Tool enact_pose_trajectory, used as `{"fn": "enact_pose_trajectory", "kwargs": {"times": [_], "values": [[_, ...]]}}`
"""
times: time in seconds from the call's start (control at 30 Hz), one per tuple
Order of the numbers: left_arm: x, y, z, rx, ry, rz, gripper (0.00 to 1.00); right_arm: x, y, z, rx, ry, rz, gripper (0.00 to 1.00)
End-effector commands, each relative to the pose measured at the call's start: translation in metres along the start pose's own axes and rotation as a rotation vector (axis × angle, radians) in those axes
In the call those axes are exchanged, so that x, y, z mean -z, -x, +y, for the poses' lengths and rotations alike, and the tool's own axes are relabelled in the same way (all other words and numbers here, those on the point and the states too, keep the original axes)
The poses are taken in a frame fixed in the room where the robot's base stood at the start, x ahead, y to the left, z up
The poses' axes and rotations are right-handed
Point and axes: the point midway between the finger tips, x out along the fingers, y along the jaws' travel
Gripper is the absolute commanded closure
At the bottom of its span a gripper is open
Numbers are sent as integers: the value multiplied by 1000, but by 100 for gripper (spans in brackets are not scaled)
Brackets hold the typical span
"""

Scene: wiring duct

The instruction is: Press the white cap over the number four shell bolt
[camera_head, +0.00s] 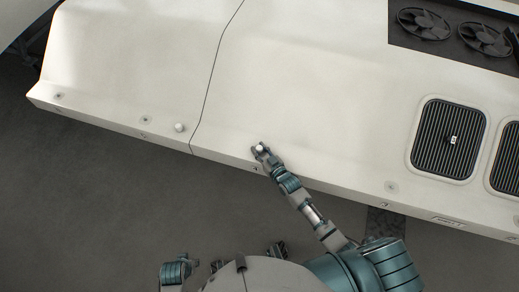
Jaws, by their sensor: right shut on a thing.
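My right gripper (260,149) is at the lower edge of the pale shell (300,80), right of the dark seam. It is shut on a small white cap (260,148), which shows between the fingertips. The cap is over or very close to the shell's surface; I cannot tell whether it touches. Any bolt under it is hidden. Another white cap (179,127) sits on the shell left of the seam. Bare bolt spots show along the same edge, at the far left (59,95), left of the seated cap (146,119) and at the right (391,186). No bolt numbers are readable. I cannot make out my left gripper.
Two dark fans (454,32) sit in a recess at the upper right. A dark slatted vent (449,139) is at the right, with a second one partly cut off beside it. The grey floor (110,200) below the shell's edge is mostly clear.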

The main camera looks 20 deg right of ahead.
Motion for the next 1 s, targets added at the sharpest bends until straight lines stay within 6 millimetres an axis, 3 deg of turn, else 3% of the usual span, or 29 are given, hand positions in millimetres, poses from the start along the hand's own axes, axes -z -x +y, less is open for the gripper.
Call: {"fn": "enact_pose_trajectory", "kwargs": {"times": [0.1, 0.13, 0.23, 0.67, 0.77, 1.0], "values": [[0, 0, 0, 0, 0, 0, 60, -4, 0, 0, 1, 0, -9, 83], [0, 0, 0, 0, 0, 0, 60, -4, 0, 0, 1, 0, -9, 65], [0, 0, 0, 0, 0, 0, 60, -5, 1, 0, 1, 0, -11, 40], [0, -1, 0, 0, 0, -1, 60, -8, 5, -2, 2, -2, -16, 40], [0, -1, 0, 0, 0, -1, 60, -9, 17, -1, 2, -2, -17, 40], [0, 0, 0, 0, 0, 0, 60, -6, 70, 0, 1, -1, -14, 40]]}}
